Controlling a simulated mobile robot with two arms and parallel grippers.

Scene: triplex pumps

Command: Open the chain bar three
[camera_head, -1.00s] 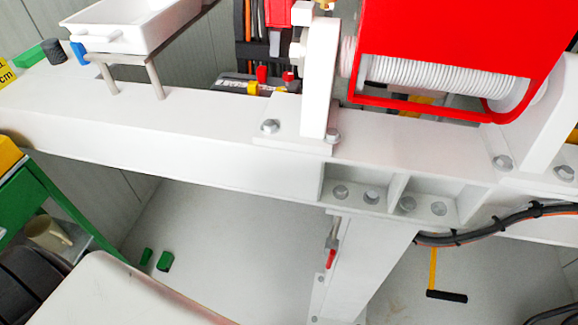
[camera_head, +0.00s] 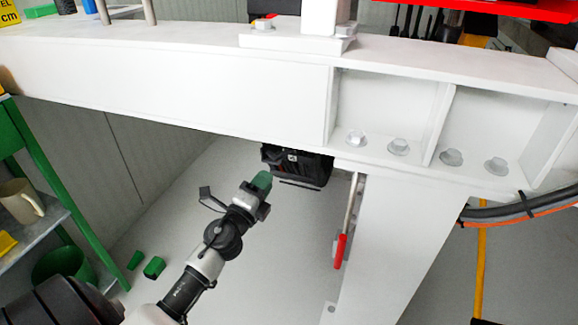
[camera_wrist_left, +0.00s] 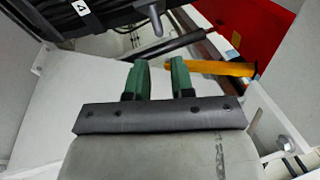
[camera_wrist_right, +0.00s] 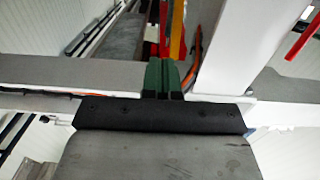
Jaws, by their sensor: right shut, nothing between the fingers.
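My left gripper (camera_head: 262,182) reaches in from the lower left of the head view, below the white beam. In the left wrist view its green fingers (camera_wrist_left: 161,80) stand apart with nothing between them. My right gripper (camera_wrist_right: 165,78) shows only in the right wrist view, with its green fingers together and empty. A red-handled lever (camera_head: 341,248) hangs along the white post, right of my left gripper and apart from it. A red bar (camera_wrist_right: 303,34) shows at the upper right of the right wrist view. I cannot tell which part is chain bar three.
The white beam (camera_head: 200,92) crosses above my left gripper, and the white post (camera_head: 395,245) stands to its right. A black bag (camera_head: 297,166) is just behind the gripper. A green shelf rack (camera_head: 55,185) stands at left. Green blocks (camera_head: 154,267) lie on open floor.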

